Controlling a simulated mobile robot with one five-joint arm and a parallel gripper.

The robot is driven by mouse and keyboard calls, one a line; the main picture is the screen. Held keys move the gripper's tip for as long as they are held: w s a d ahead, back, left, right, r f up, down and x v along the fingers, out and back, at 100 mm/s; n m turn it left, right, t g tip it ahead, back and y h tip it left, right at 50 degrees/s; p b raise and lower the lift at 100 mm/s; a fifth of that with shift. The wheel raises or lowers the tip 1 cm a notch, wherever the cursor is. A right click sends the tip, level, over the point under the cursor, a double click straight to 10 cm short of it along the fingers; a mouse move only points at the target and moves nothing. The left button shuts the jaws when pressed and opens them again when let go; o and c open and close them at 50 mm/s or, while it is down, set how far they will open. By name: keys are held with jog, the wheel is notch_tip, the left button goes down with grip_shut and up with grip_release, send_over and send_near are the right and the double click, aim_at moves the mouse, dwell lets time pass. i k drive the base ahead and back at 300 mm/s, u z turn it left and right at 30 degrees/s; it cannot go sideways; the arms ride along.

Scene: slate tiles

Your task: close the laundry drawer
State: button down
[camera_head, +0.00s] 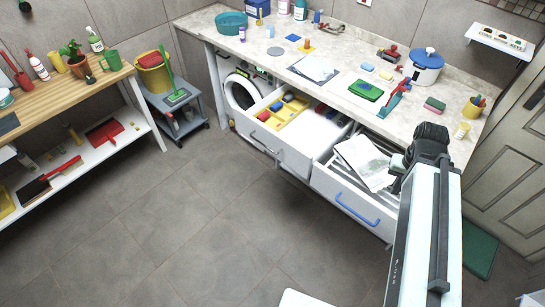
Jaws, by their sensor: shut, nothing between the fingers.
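Two drawers stand open under the pale counter. The right drawer (350,192) has a blue bar handle (357,207) and holds a folded white cloth or paper (364,160). The left drawer (270,137) has a grey handle and holds a yellow divided tray (283,113) with small coloured items. I cannot tell for sure which is the laundry drawer. My gripper (396,184) is small and dark, partly hidden by my arm. It appears shut and empty, over or beside the right end of the right drawer; contact is unclear.
A washing machine (241,92) is left of the drawers. A grey cart (178,103) and wooden shelf (60,98) stand further left. The tiled floor ahead is clear.

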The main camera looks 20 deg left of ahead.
aim_at(309, 138)
jog(key=u, duration=3.65)
jog(key=i, duration=1)
jog(key=z, duration=0.05)
